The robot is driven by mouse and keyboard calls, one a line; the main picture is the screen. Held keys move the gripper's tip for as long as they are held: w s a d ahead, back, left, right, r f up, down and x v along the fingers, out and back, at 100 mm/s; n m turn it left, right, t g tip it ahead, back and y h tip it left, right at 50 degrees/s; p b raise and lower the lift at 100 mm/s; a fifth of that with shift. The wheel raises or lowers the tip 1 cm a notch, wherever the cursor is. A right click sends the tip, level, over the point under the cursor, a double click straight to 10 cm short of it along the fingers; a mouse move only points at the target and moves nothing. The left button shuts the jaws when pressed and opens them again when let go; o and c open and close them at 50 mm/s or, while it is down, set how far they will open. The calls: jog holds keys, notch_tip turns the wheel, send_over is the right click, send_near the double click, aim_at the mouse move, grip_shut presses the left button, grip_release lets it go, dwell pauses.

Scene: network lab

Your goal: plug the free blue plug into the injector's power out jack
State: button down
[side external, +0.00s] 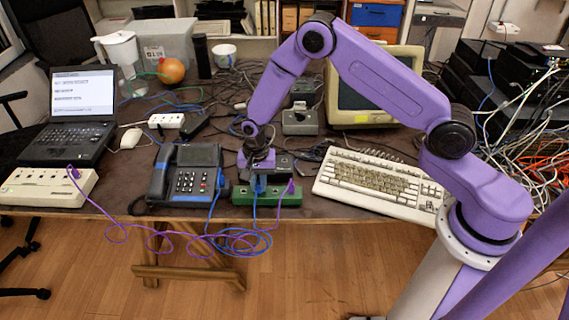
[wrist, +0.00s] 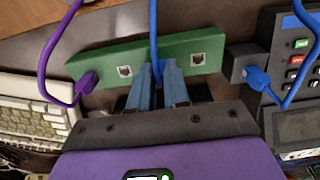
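The green injector (side external: 240,196) lies along the desk's front edge. In the wrist view the injector (wrist: 222,46) shows two pale-framed jacks, a left one (wrist: 124,71) and a right one (wrist: 198,59), both looking empty. My gripper (side external: 260,183) points down at the injector. In the wrist view my gripper (wrist: 159,72) lies between the two jacks, its fingers closed around the free blue plug. The plug's body is mostly hidden; its blue cable (wrist: 153,25) runs out between the fingertips. I cannot tell whether the plug touches the injector, nor read labels.
A purple plug (wrist: 87,83) sits at the injector's end. A keyboard (side external: 375,183) lies right of the injector. Purple and blue cables (side external: 235,241) hang in loops off the front edge.

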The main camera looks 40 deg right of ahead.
jog(key=shift+r, duration=0.15)
jog(key=shift+r, duration=2)
jog(key=c, duration=1.7)
grip_release()
grip_shut()
notch_tip(320, 180, up, 3)
send_over(284, 163)
jog(key=shift+w+d+f, duration=0.15)
jog(key=shift+d+f, duration=0.05)
jog(key=shift+f, duration=1)
jog(key=shift+w+d+f, duration=0.15)
jog(key=shift+f, duration=1.05)
jog(key=shift+f, duration=0.9)
